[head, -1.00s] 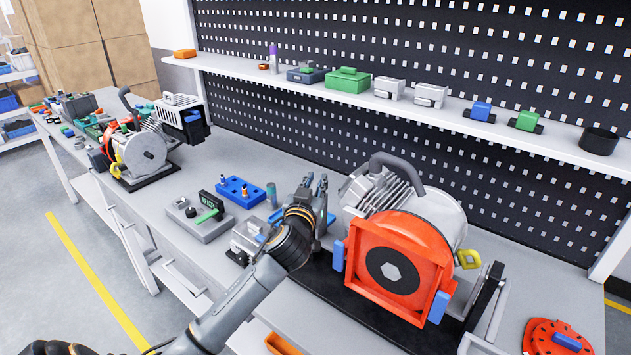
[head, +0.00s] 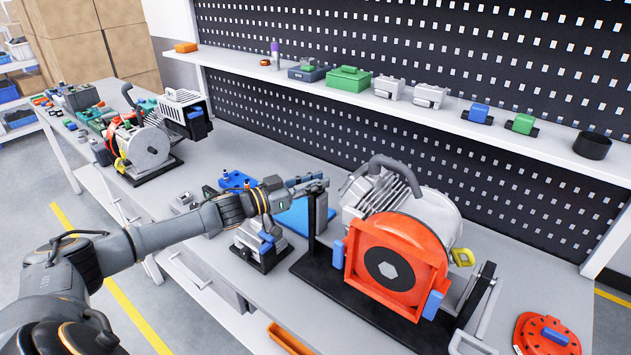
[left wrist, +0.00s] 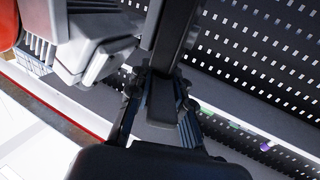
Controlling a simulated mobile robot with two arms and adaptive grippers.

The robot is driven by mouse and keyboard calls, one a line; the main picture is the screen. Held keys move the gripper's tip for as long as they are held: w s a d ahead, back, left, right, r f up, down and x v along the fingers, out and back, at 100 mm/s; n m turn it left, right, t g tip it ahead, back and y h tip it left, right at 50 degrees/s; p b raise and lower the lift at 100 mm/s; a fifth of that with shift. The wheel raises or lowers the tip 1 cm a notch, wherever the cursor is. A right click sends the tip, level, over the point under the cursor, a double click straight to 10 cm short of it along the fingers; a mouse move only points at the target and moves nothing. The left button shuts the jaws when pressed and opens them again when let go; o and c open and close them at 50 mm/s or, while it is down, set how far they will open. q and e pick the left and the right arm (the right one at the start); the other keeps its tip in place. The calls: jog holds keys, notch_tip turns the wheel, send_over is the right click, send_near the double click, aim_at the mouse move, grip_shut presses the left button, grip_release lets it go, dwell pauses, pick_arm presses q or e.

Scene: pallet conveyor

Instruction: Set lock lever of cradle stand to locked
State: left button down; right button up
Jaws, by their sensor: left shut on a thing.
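The cradle stand (head: 345,304) is a long black base on the bench with a black upright at its left end. It carries a grey motor (head: 425,207) with an orange square front (head: 370,285). My left gripper (head: 316,183) is at the top of the left upright, shut on a black bar that I take for the lock lever (head: 319,207). In the left wrist view the fingers (left wrist: 160,115) close around the dark bar (left wrist: 172,40). The fingers partly hide the lever's end, and its locked or unlocked mark cannot be read. My right gripper is not in view.
A small grey fixture (head: 262,245) stands left of the stand, under my left forearm. A blue plate (head: 298,217) lies behind it. An orange disc (head: 547,336) lies at the right. A shelf (head: 400,104) with small parts runs along the back, and another motor (head: 148,150) stands far left.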

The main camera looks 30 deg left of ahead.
pick_arm(q)
jog(key=shift+m+g+h, duration=0.5)
jog(key=shift+m+h, duration=0.2)
jog(key=shift+h, duration=0.6)
jog(key=c, duration=1.2)
grip_release()
jog(key=shift+w, duration=0.1)
jog(key=v, duration=1.2)
jog(key=shift+r, duration=0.15)
